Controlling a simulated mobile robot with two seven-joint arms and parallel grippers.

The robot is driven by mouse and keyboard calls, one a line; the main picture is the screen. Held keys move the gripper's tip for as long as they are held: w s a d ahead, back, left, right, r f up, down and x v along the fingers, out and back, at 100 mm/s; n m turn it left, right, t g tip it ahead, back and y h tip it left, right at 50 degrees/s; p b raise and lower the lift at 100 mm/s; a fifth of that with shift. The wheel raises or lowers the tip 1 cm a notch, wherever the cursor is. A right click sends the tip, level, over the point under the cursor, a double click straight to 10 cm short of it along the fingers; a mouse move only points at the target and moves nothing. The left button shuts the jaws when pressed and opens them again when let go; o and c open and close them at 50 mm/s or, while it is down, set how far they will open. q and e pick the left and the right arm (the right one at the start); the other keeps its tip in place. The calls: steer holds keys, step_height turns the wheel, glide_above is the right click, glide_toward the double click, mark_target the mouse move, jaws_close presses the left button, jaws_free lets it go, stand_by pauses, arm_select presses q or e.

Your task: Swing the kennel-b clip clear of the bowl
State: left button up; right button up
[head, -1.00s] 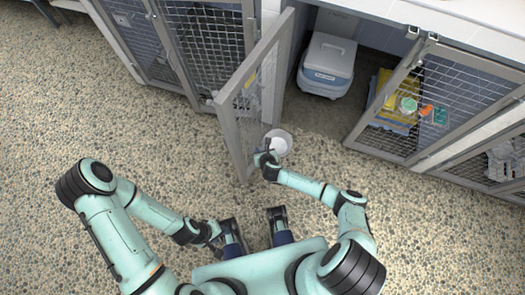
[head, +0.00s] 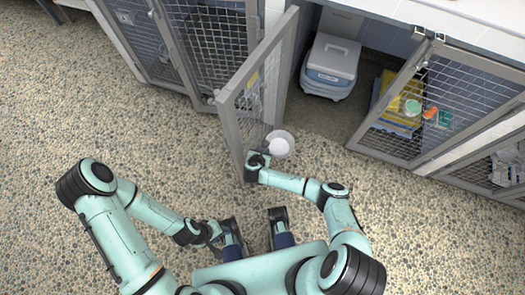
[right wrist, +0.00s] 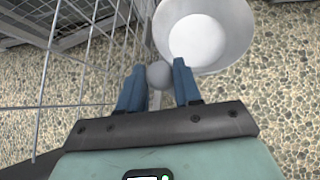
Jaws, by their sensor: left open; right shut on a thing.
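A mesh kennel door (head: 228,125) stands swung out over the pebbled floor. A white bowl (head: 280,144) is on the floor just right of its lower part. My right gripper (head: 258,161) is at the door's lower edge, left of and close to the bowl. In the right wrist view its blue fingers (right wrist: 157,85) are shut on a grey, round-headed clip (right wrist: 160,74) by the door's frame. The bowl (right wrist: 199,35) shows just beyond the fingers there, close to the right one. My left gripper (head: 214,231) is open, low and away from the door; its fingertips are hard to make out.
Behind the door is an open kennel with a white-and-blue carrier box (head: 331,66). To the right, a closed mesh door (head: 430,105) has yellow cloth and several small items behind it. More mesh doors stand left. The floor at left is clear.

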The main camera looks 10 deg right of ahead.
steer(key=shift+f, duration=0.1)
steer(key=o, duration=1)
steer(key=shift+o, duration=0.2)
steer(key=p+v, duration=0.3)
steer(key=v, duration=1)
steer(key=shift+s+a, duration=0.1)
